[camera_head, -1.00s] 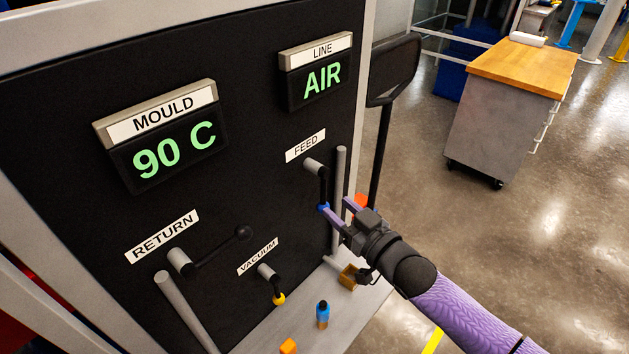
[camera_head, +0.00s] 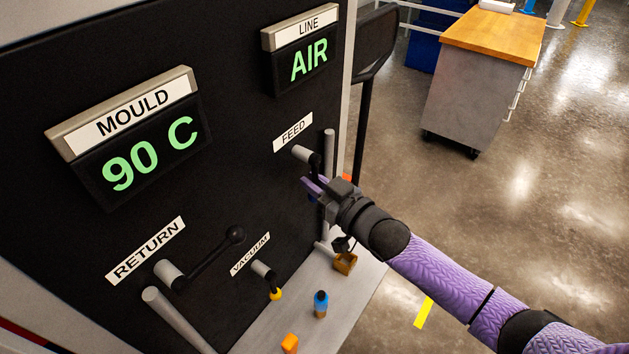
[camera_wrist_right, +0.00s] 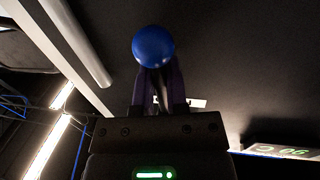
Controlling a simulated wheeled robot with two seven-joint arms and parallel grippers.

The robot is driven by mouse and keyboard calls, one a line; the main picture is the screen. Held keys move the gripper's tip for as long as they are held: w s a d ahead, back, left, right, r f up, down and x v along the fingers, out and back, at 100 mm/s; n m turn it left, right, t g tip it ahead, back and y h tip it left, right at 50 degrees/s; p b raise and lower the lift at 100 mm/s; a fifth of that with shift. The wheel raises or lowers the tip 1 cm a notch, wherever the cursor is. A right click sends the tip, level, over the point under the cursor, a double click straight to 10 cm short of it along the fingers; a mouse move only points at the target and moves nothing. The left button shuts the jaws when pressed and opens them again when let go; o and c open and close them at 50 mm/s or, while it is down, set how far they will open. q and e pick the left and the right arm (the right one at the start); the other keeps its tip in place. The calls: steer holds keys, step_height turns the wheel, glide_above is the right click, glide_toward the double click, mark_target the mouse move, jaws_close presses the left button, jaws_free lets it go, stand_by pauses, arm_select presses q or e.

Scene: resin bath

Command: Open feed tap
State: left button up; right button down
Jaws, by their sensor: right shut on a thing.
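The feed tap (camera_head: 303,153) is on the black panel below the FEED label (camera_head: 293,132). Its dark lever hangs down and ends in a blue knob (camera_head: 311,198), mostly hidden by my gripper in the head view. The knob shows large and round at the fingertips in the right wrist view (camera_wrist_right: 153,46). My right gripper (camera_head: 313,187) is shut on the feed tap lever by the knob. The LINE display (camera_head: 309,61) reads AIR. My left gripper is in neither view.
A grey upright bar (camera_head: 329,148) stands close beside the feed tap. The return tap (camera_head: 170,273) and yellow-knobbed vacuum tap (camera_head: 264,269) are to the left.

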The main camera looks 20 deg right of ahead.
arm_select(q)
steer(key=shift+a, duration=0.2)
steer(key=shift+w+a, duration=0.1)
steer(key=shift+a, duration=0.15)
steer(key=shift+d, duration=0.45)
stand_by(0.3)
